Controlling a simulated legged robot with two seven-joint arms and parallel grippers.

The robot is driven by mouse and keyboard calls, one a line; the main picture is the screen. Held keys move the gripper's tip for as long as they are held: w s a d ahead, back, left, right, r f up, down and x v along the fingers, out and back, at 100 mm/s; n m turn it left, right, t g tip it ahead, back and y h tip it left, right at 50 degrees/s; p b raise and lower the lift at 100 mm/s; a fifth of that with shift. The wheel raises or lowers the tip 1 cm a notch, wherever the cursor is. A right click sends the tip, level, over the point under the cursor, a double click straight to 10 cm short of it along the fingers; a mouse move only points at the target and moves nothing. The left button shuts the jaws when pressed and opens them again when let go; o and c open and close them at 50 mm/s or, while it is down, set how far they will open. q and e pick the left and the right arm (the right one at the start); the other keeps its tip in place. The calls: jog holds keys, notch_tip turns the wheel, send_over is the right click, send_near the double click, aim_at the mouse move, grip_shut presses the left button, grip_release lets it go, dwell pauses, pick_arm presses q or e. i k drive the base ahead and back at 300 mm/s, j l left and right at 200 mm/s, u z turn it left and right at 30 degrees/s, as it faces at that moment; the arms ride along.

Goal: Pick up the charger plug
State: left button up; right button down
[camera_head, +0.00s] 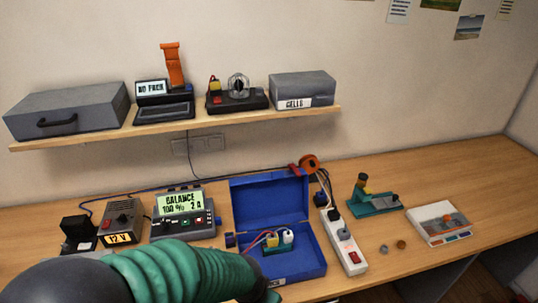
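A white power strip (349,256) with a red switch lies on the table right of the blue box. A black plug (334,214) sits at its upper part, with a grey round piece (344,234) below it. Another dark plug-like block (320,199) is at the strip's far end by the cables. I cannot tell which is the charger plug. My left arm crosses the lower left, green and black, and its gripper is not visible. My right gripper is not in view.
An open blue box (310,256) holds wired parts. A charger reading BALANCE (183,229), a 12 V supply (122,221) and a black block (77,229) stand left. A teal stand (374,207) and white tray (428,230) are right. A shelf (230,119) hangs above.

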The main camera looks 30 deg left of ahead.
aim_at(271, 240)
jog(key=j+u, duration=0.1)
jog(key=u, duration=0.8)
